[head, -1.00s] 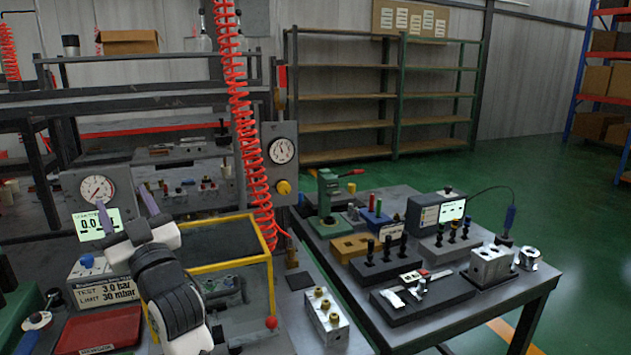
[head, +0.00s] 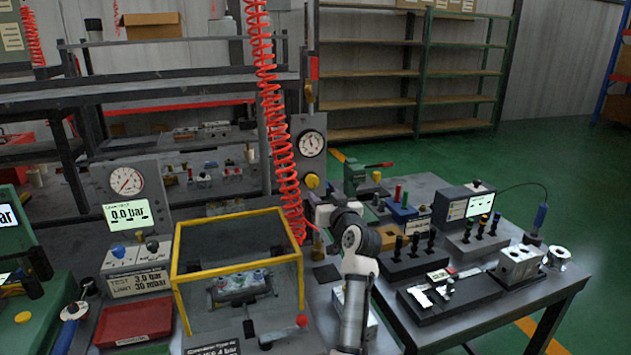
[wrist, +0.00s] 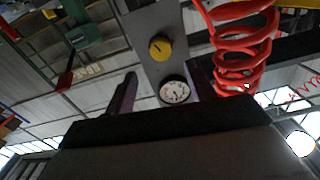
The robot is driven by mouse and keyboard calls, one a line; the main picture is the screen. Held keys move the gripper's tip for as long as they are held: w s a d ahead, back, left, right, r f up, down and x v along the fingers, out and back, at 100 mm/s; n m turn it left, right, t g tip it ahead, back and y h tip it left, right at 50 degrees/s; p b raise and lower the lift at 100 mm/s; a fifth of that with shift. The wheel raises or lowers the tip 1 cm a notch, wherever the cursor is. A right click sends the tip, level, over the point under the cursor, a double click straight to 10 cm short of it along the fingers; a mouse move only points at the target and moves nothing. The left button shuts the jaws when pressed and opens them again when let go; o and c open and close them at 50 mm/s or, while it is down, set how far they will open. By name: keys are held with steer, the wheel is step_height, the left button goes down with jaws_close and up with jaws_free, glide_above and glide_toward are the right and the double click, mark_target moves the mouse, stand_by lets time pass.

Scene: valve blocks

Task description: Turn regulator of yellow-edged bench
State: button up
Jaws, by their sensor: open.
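The yellow regulator knob (head: 312,181) sits on a grey upright panel, below a round white dial gauge (head: 312,144), behind the right back corner of the yellow-edged clear box (head: 236,269). My gripper (head: 315,200) is just below and in front of the knob in the head view. In the wrist view, which is upside down, the knob (wrist: 160,48) and the gauge (wrist: 174,92) show beyond and between my two spread fingers (wrist: 163,80). The gripper is open and empty, and it appears apart from the knob. My arm hides part of the bench.
A red coiled hose (head: 278,130) hangs close to the left of the knob; it also shows in the wrist view (wrist: 240,45). A second bench with black-handled valve blocks (head: 408,262) stands to the right. A pressure panel (head: 130,205) reading 0.0 bar stands at the left.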

mark_target(314, 182)
steer(key=p+x, duration=0.2)
steer(key=x, duration=0.6)
steer(key=c, duration=1)
